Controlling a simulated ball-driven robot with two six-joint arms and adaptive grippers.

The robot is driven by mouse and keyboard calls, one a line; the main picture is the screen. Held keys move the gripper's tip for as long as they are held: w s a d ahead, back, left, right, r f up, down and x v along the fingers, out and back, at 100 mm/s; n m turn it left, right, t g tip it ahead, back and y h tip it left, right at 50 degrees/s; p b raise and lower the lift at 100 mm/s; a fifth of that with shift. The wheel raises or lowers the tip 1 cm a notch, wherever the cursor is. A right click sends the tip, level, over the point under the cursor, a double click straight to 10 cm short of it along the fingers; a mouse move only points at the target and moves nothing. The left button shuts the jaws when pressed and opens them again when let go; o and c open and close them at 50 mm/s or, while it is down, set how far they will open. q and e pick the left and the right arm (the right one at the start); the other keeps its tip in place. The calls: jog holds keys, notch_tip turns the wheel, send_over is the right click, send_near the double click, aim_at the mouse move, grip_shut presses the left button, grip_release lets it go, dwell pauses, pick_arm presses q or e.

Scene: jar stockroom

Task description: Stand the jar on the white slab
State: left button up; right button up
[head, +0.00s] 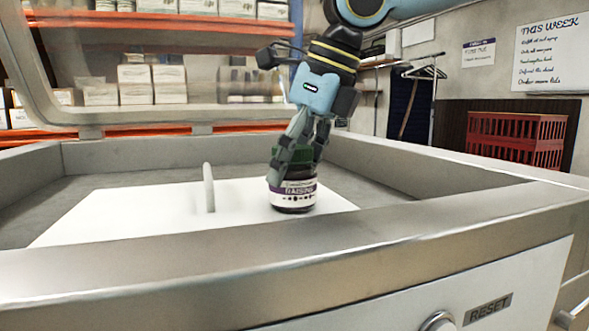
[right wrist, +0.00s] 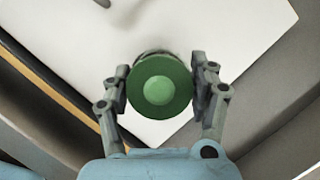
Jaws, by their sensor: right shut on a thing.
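The jar (head: 293,195) has a dark body, a white and purple label reading "RAISINS" and a green lid. It is upright at the right part of the white slab (head: 120,215), with its base at or just above the surface; I cannot tell if it touches. My right gripper (head: 294,160) comes from above with its fingers on both sides of the jar near the lid. In the right wrist view the green lid (right wrist: 159,87) sits between the two fingers (right wrist: 162,88), over the white slab (right wrist: 200,30). My left gripper is not in view.
A thin grey upright piece (head: 209,187) stands on the slab left of the jar. A raised metal rim (head: 230,270) surrounds the slab, with a "RESET" label (head: 488,309) on the front panel. Shelves with boxes (head: 135,85) and a red crate (head: 516,140) are behind.

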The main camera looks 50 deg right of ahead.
jog(key=shift+s+a+r, duration=0.1)
jog(key=shift+s+a, duration=0.05)
jog(key=shift+f, duration=0.2)
jog(key=o, duration=1.4)
jog(key=shift+r, duration=0.1)
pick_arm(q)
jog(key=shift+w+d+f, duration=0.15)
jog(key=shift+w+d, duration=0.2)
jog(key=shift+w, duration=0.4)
pick_arm(e)
jog(key=shift+r, duration=0.3)
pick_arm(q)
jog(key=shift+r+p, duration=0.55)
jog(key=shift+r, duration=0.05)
pick_arm(e)
jog(key=v, duration=1.1)
jog(key=shift+s+r, duration=0.15)
jog(key=shift+r, duration=0.2)
